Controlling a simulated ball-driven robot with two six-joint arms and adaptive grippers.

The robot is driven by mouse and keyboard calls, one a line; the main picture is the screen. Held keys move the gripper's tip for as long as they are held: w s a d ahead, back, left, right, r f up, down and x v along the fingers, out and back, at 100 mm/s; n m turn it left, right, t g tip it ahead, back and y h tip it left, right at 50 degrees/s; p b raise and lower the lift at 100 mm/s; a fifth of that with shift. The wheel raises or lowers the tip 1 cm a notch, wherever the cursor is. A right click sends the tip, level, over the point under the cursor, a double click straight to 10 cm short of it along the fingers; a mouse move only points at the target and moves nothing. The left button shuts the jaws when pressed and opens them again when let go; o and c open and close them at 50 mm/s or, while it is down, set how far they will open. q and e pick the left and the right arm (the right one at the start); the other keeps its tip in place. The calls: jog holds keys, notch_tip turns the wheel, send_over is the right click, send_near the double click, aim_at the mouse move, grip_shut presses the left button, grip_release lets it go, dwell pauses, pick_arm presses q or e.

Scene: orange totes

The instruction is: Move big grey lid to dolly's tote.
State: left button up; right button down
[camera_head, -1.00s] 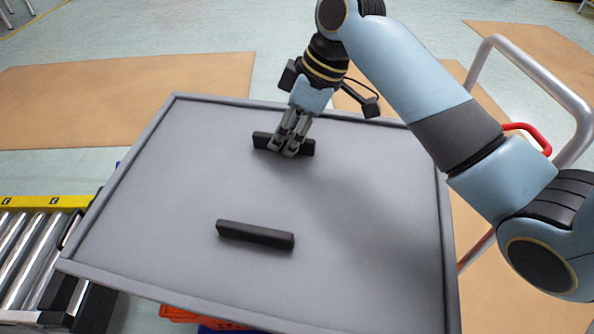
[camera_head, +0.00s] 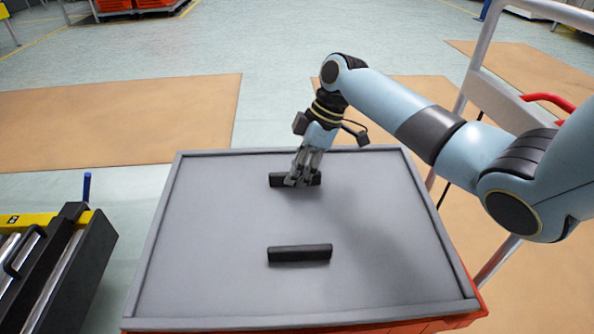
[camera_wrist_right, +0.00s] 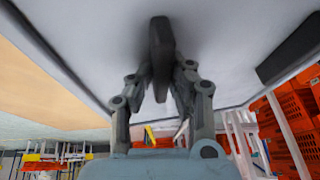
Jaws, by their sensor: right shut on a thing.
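The big grey lid (camera_head: 220,230) is a wide flat panel with a raised rim and two black bar handles. My right gripper (camera_head: 298,181) is shut on the far handle (camera_head: 277,180). The near handle (camera_head: 300,254) is free. In the right wrist view the fingers (camera_wrist_right: 160,88) close around the dark handle (camera_wrist_right: 161,45), with the lid's pale surface (camera_wrist_right: 95,40) behind it. An orange tote (camera_head: 462,321) shows under the lid's front and right edges. I cannot tell whether the lid touches it. My left gripper is out of view.
A roller conveyor (camera_head: 60,270) with a dark end and yellow rail stands at the left. A grey tubular cart handle (camera_head: 468,85) with a red part (camera_head: 550,100) rises at the right. Brown floor mats (camera_head: 110,120) lie beyond. Orange totes (camera_head: 140,5) stand far back.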

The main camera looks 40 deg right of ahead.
aim_at(298, 189)
notch_tip(298, 189, down, 2)
jog(key=shift+f+b, duration=0.2)
jog(key=shift+b, duration=0.25)
jog(key=shift+f+b, duration=0.45)
jog(key=shift+f, duration=0.35)
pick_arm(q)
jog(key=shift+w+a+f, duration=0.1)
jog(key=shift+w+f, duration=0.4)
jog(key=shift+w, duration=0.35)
pick_arm(e)
jog(key=shift+s+f, duration=0.3)
jog(key=shift+f, duration=0.1)
jog(key=shift+a+f, duration=0.1)
jog(key=shift+f, duration=0.1)
jog(key=shift+w, duration=0.1)
jog(key=c, duration=1.2)
grip_release()
jog(key=shift+w, duration=0.15)
jog(key=shift+r, duration=0.15)
